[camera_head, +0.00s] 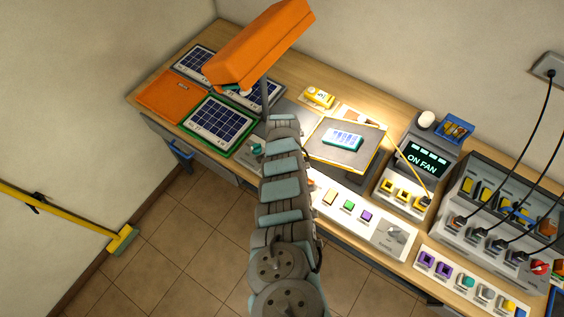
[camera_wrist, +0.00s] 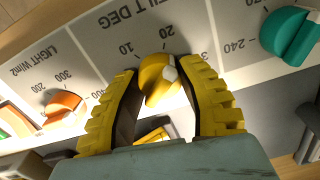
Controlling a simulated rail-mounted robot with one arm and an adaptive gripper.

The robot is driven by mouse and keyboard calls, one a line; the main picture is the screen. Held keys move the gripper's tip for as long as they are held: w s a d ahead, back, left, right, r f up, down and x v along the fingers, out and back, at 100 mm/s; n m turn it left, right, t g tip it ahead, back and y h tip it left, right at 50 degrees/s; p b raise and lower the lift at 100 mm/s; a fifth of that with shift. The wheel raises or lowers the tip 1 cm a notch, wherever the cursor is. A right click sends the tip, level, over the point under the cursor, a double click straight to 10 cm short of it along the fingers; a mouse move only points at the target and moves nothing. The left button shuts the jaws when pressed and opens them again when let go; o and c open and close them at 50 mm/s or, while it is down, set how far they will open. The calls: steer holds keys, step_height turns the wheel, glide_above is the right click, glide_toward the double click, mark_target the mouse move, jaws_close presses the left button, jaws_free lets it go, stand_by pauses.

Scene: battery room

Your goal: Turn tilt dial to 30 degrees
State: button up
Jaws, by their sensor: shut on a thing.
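In the head view my arm covers the gripper and the dial.
In the wrist view an orange dial (camera_wrist: 64,106) under "LIGHT W/m2" sits left, and a teal dial (camera_wrist: 290,36) sits right. In the head view an orange lamp head (camera_head: 258,47) hangs over solar panels (camera_head: 218,124).

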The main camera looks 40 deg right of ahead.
steer(key=shift+a, duration=0.1)
steer(key=shift+m, duration=0.6)
steer(key=shift+f+m+b, duration=0.15)
steer(key=shift+m+b, duration=0.45)
steer(key=shift+b, duration=0.05)
steer(key=shift+m+b, duration=0.35)
steer(key=shift+m, duration=0.05)
steer(key=shift+f+m+b, duration=0.1)
steer(key=shift+m+b, duration=1.85)
steer(key=shift+m, duration=0.15)
steer(key=shift+r, duration=0.2)
